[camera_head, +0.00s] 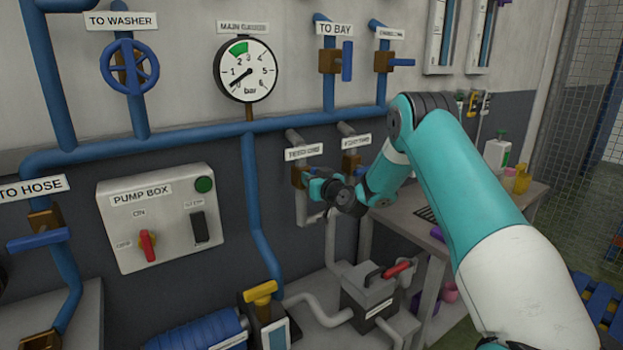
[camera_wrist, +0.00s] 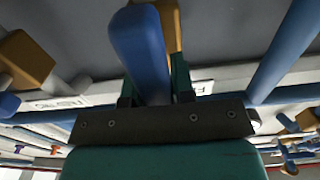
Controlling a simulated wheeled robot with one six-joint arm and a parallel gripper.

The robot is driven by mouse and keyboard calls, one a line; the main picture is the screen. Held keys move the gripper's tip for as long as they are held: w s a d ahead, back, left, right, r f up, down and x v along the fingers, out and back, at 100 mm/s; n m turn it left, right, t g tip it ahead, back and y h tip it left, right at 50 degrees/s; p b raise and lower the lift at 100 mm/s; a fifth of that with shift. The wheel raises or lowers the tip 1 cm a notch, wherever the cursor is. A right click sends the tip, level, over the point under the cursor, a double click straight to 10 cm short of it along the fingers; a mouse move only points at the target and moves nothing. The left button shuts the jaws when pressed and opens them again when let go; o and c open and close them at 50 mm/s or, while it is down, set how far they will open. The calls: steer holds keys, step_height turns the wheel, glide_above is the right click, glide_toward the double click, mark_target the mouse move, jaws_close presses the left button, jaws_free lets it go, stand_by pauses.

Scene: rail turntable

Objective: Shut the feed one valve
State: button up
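The feed one valve's brass body (camera_head: 298,178) sits on a grey pipe below its label (camera_head: 304,152), at the middle of the head view. My gripper (camera_head: 318,188) is at this valve and hides most of its lever. In the wrist view the blue lever (camera_wrist: 140,50) stands between the two teal fingers of my gripper (camera_wrist: 153,92), with the brass body (camera_wrist: 170,25) behind it. The lever fills the gap, and the fingers appear to press on both its sides. The lever's exact angle is hard to tell in the head view.
A second valve (camera_head: 350,163) sits close to the right, with its own label (camera_head: 357,141). A pressure gauge (camera_head: 246,71) is above left and a pump box (camera_head: 160,218) is left. A grey box with a red handle (camera_head: 397,269) stands below. A bench (camera_head: 412,215) is right.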

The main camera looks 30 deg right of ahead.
jaws_close()
steer(key=m+b, duration=0.3)
steer(key=shift+d+f+m, duration=0.15)
steer(key=shift+d+m, duration=0.1)
steer(key=shift+m, duration=0.15)
steer(key=shift+d+f+m+b, duration=0.2)
steer(key=shift+m+b, duration=0.1)
steer(key=shift+m, duration=2.05)
steer(key=shift+d+f+m+b, duration=0.2)
steer(key=shift+m+b, duration=0.1)
steer(key=shift+m, duration=2.1)
steer(key=shift+d+f+m+b, duration=0.1)
steer(key=shift+f+m+b, duration=0.15)
steer(key=shift+m, duration=2.1)
